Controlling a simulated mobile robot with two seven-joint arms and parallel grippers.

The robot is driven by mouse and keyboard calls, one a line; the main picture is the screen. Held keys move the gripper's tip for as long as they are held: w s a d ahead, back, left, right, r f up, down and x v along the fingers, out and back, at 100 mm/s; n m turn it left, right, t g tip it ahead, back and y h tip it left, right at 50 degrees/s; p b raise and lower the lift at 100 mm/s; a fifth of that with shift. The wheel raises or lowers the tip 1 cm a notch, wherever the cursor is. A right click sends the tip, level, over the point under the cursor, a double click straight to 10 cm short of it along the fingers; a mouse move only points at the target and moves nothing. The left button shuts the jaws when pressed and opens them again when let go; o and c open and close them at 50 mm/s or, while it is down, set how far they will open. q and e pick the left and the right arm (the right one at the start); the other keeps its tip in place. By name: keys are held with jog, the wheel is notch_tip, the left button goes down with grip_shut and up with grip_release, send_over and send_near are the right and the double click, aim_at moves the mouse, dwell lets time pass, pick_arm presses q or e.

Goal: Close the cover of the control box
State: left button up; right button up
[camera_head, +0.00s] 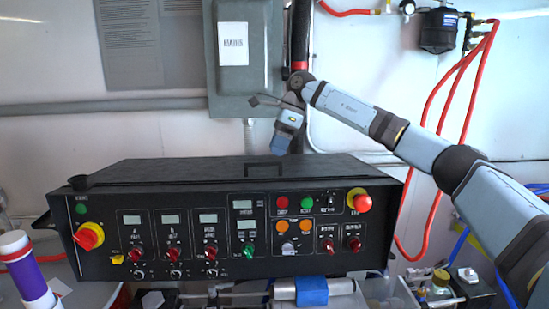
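A black control box (225,262) with knobs, lights and small displays on its sloped front stands across the middle. Its black top (190,172) lies low and nearly flat, with a small dark handle-like piece at the back; I cannot tell whether this is a separate cover. A grey wall box (247,92) with a white label hangs above; its front looks flat, and I cannot tell whether it is fully shut. My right gripper (268,101) is in front of the grey box's lower right edge; contact and finger opening are unclear. My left gripper is out of view.
A black pipe (299,40) with a red band runs beside the grey box. Red hoses (432,225) hang at the right. A white and purple cylinder (27,272) stands at the lower left. A grey conduit (100,106) crosses the wall.

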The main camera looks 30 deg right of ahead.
jog(key=b+v, duration=0.1)
jog(key=v, duration=0.9)
jog(key=shift+r, duration=0.4)
jog(key=shift+s, duration=0.1)
